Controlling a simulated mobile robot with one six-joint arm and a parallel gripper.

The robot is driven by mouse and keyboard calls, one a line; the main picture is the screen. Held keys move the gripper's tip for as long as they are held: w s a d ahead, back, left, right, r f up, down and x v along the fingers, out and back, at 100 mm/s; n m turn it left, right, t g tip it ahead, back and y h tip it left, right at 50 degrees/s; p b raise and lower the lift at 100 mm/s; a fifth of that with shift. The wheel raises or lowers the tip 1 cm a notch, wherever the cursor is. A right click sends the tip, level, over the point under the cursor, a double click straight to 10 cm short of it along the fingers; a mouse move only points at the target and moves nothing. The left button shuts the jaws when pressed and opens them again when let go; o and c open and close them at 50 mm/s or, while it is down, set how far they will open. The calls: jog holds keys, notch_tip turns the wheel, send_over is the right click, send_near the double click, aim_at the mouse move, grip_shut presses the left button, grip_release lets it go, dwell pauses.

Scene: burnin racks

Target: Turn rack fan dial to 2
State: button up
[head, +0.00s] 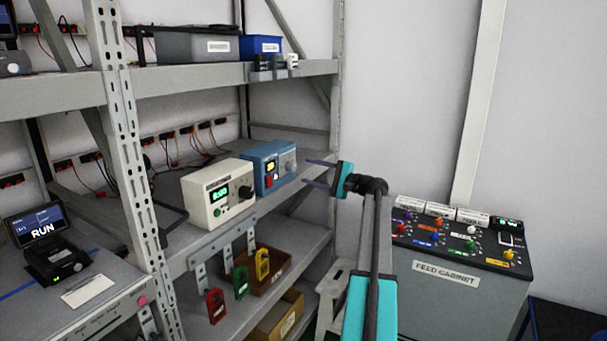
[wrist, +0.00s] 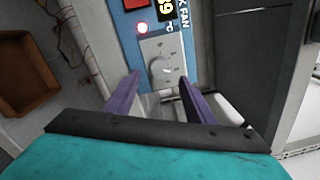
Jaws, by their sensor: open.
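The blue rack fan box (head: 262,180) stands on the middle shelf, right of a cream box. Its fan dial (head: 289,163) is on the right of its front, a small pale knob on a grey plate. In the wrist view the dial (wrist: 162,68) shows below the "FAN" lettering, beyond the fingertips. Its exact setting is too small to read. My gripper (head: 306,172) is open and empty, pointing left at the box from the right. In the wrist view its purple fingers (wrist: 160,77) lie on either side of the dial in the picture, apparently short of it.
The cream box (head: 218,196) with a green display and black knob stands left of the blue box. A shelf below holds coloured padlock tags (head: 240,281) and a brown bin (head: 268,272). The feed cabinet (head: 445,280) stands to the right. A rack post (head: 122,130) rises at left.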

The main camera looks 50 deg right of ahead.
jog(key=b+v, duration=0.1)
jog(key=v, duration=0.7)
jog(key=shift+s+b, duration=0.35)
jog(key=shift+s, duration=0.05)
jog(key=shift+d, duration=0.1)
jog(key=shift+f, duration=0.15)
